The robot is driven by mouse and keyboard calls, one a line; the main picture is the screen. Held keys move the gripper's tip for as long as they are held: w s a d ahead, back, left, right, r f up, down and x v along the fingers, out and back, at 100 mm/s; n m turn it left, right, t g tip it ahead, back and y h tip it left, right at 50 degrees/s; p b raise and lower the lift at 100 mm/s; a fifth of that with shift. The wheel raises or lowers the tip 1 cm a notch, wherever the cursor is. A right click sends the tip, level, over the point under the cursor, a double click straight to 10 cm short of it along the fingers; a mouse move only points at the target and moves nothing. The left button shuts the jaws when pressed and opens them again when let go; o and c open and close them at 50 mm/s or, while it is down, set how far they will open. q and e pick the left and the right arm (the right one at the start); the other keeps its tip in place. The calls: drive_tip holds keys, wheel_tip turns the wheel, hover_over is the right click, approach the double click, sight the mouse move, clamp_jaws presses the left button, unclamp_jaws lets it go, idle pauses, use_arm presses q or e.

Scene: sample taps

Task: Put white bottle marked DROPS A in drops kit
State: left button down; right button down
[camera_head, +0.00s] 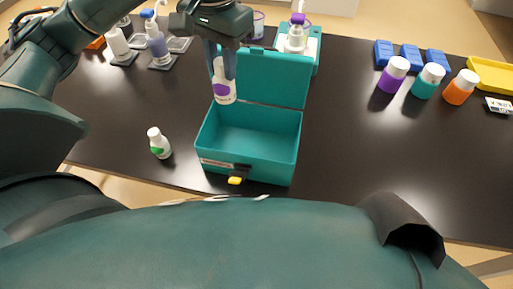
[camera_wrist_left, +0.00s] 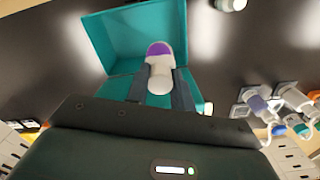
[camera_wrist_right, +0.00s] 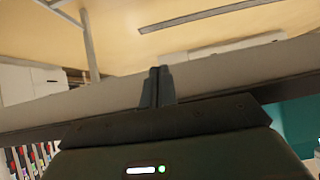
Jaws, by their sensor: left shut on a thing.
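My left gripper (camera_head: 222,72) is shut on a white bottle with a purple label (camera_head: 224,92). In the left wrist view the bottle (camera_wrist_left: 159,70) sits between the two fingers, its purple end facing away from the gripper. The bottle hangs over the back part of the open teal kit box (camera_head: 247,150), whose lid stands raised behind it (camera_head: 285,80). The box looks empty inside. A second white bottle with a green label (camera_head: 159,143) stands left of the box. I cannot read either label. My right gripper (camera_wrist_right: 158,85) is shut and empty, seen only in the right wrist view.
The dark table right of the box is clear.

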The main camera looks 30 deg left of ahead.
sight(224, 88)
use_arm(q)
wheel_tip(224, 88, down, 6)
drive_tip(key=shift+s+r+b, duration=0.1)
drive_tip(key=shift+b, duration=0.9)
wheel_tip(224, 88, down, 12)
drive_tip(key=shift+f+b, duration=0.1)
drive_tip(key=shift+b, duration=0.45)
use_arm(e)
drive_tip(key=shift+w+a+f+y, duration=0.15)
drive_tip(key=shift+a+f+y, duration=0.25)
drive_tip(key=shift+a, duration=0.2)
drive_tip(key=shift+t, duration=0.3)
use_arm(q)
drive_tip(key=shift+f, duration=0.1)
drive_tip(key=c, duration=1.2)
unclamp_jaws()
use_arm(e)
drive_tip(key=shift+w+r, duration=0.2)
drive_tip(key=shift+w, duration=0.05)
